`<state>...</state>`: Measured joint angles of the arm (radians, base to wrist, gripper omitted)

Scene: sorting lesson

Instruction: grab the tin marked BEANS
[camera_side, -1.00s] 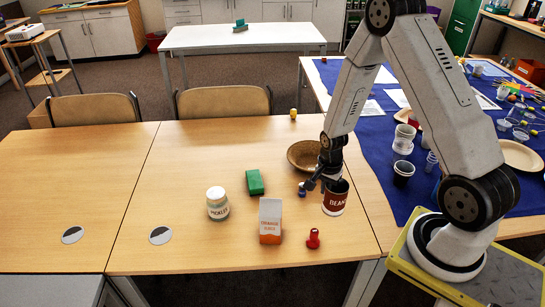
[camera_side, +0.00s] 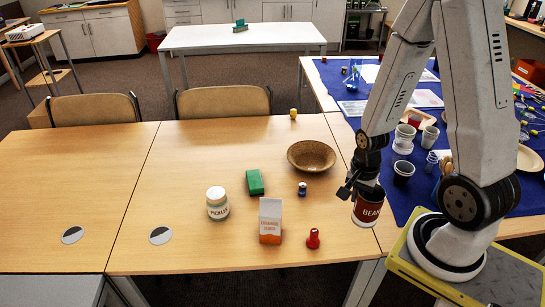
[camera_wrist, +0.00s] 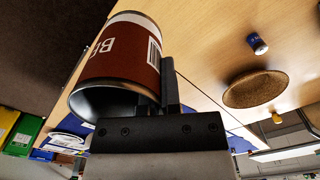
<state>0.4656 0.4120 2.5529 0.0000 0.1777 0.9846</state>
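The tin marked BEANS (camera_side: 368,208) is dark red-brown with a pale band and pale letters. It hangs from my gripper (camera_side: 360,187), slightly tilted, near the right end of the wooden table. In the wrist view the tin (camera_wrist: 128,55) fills the upper middle, with its lettering turned and a dark hollow end towards the camera. A finger of my gripper (camera_wrist: 169,85) lies against the tin's side; the other finger is hidden by the tin.
On the wooden table (camera_side: 200,155) stand a brown bowl (camera_side: 311,156), small blue jar (camera_side: 302,189), juice carton (camera_side: 270,220), red object (camera_side: 313,239), pickles jar (camera_side: 217,203) and green block (camera_side: 255,182). The blue-covered table (camera_side: 425,190) at right is crowded. The left wooden table is mostly clear.

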